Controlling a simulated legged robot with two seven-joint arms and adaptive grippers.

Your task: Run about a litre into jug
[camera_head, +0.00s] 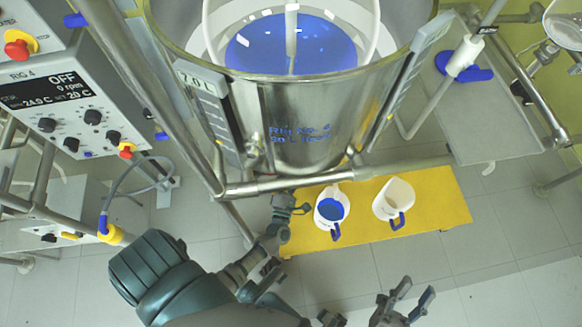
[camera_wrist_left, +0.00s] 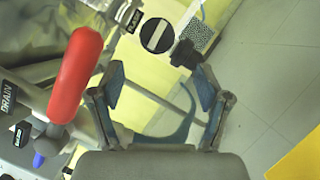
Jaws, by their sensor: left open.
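The steel vessel (camera_head: 300,120) holds blue liquid (camera_head: 290,45). Below it on a yellow mat (camera_head: 440,205) stand two white jugs with blue handles. The left jug (camera_head: 331,209) has blue liquid in it; the right jug (camera_head: 394,201) looks empty. My left gripper (camera_head: 285,207) is under the vessel, just left of the left jug. In the left wrist view my left gripper (camera_wrist_left: 160,85) is open with nothing clearly held. A red lever (camera_wrist_left: 76,75) is left of its fingers, near a DRAIN label (camera_wrist_left: 8,97). My right gripper (camera_head: 414,292) is open and empty at the lower right.
A control box (camera_head: 70,100) reading OFF and 0 rpm stands at the left. Steel frame tubes (camera_head: 330,180) surround the vessel. A grey platform (camera_head: 510,110) is at the right.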

